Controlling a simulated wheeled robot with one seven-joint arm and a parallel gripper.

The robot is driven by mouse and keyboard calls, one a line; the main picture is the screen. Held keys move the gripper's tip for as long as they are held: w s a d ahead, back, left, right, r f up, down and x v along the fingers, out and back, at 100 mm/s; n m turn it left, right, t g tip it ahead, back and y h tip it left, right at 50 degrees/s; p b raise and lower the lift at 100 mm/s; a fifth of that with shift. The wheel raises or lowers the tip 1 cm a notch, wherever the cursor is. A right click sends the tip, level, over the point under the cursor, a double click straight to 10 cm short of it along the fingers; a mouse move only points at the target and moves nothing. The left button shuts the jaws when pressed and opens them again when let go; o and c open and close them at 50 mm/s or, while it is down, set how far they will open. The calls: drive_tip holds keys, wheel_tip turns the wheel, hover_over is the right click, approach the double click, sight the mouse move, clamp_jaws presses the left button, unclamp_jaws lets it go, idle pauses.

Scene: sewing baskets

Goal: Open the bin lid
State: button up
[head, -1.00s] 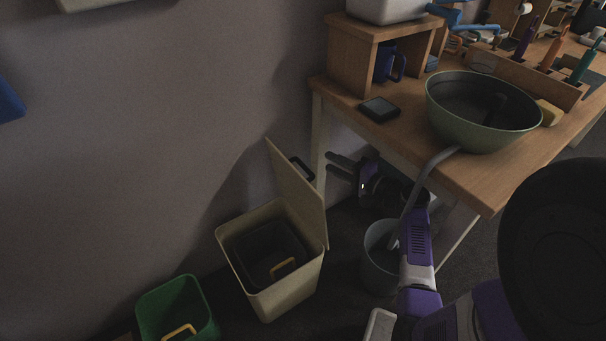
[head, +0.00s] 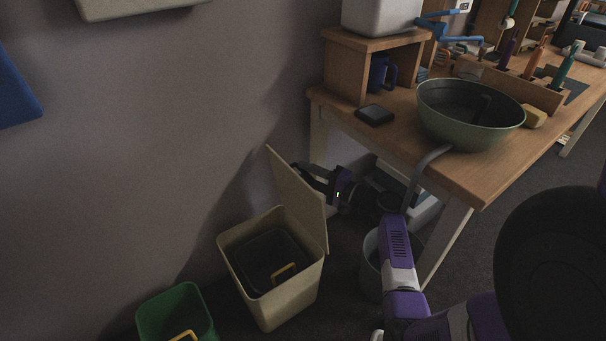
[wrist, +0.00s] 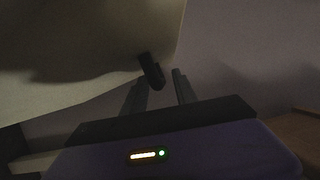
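The cream bin (head: 312,283) stands on the floor by the wall. Its lid (head: 296,200) is raised steeply, and the bin's mouth is uncovered, showing a dark inner bucket with a yellow handle (head: 285,272). My gripper (head: 304,174) is behind the lid, at its outer face, and the lid hides part of it in the head view. In the wrist view the lid (wrist: 80,50) fills the upper left, with its dark handle (wrist: 152,72) close to the fingertips. My gripper (wrist: 163,76) has its fingers apart, and I see no grip on the handle.
A green bin (head: 177,312) stands at the lower left. A grey bin (head: 371,270) stands under the wooden table (head: 470,182), partly behind my arm. The table holds a green basin (head: 468,132) near its front edge. The wall is close behind the lid.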

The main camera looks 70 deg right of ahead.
drive_tip(key=shift+w+d, duration=0.1)
drive_tip(key=shift+w, duration=0.6)
clamp_jaws()
idle(1.0)
